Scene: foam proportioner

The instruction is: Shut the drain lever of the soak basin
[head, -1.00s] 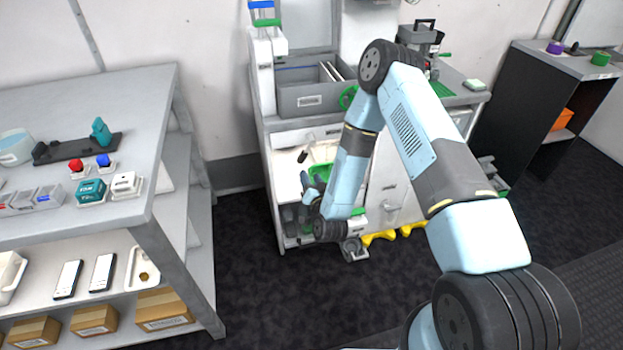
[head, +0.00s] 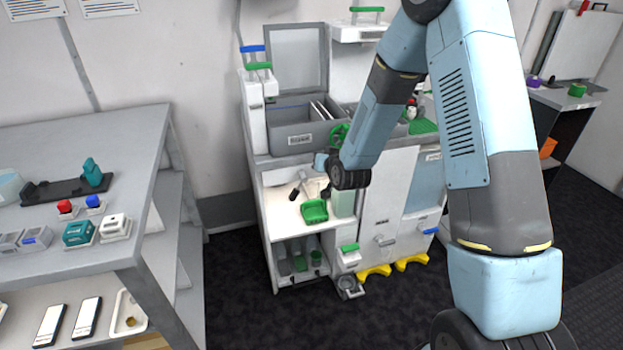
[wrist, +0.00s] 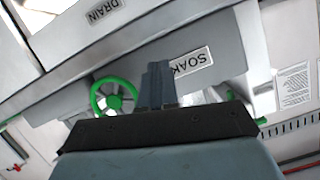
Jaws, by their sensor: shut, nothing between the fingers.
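The soak basin is probably the grey open-topped box (head: 292,128) on the cabinet in the head view. The wrist view shows a SOAK label (wrist: 192,61), upside down, and a DRAIN label (wrist: 105,11). A small dark-tipped handle (head: 294,194) sticks out in the white recess below the box; I cannot tell for sure that it is the drain lever. No lever is clear in the wrist view. My gripper (wrist: 158,85) is shut and empty, its fingers in front of the SOAK label. In the head view my wrist is at the recess, below the green handwheel (head: 340,135).
The handwheel also shows in the wrist view (wrist: 114,97), left of my fingers. A green tray (head: 314,211) sits in the recess. Yellow feet (head: 374,271) stick out at the cabinet's base. A grey shelf table (head: 150,130) stands at the left. Dark floor between is clear.

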